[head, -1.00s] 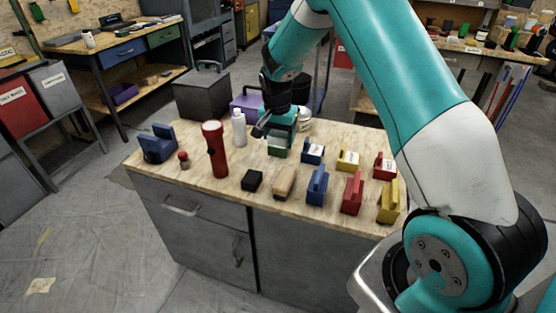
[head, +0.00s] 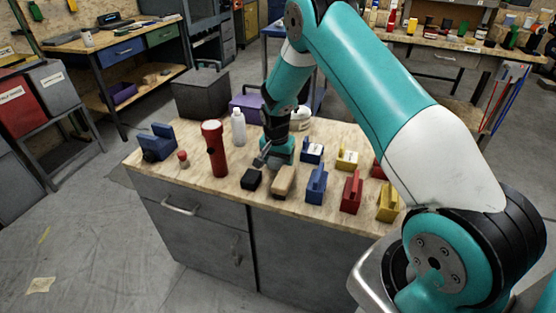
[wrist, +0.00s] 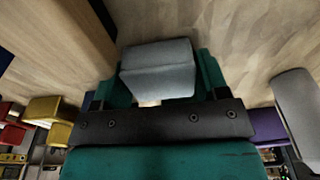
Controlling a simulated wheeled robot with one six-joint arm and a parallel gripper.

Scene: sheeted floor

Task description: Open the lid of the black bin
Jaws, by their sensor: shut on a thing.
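My gripper (head: 276,163) is low over the middle of the workbench, to the right of and nearer than the bin. In the wrist view my gripper (wrist: 155,85) is shut on a grey block (wrist: 157,66) between its teal fingers. The block is hidden behind the gripper in the head view. I cannot tell whether it touches the wood.
A white bottle (head: 238,127) and a red flashlight (head: 215,150) stand left of my gripper. A small black block (head: 251,179) and a wooden block (head: 284,181) lie just in front. Several coloured blocks are at the right. A purple bin (head: 246,103) stands behind.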

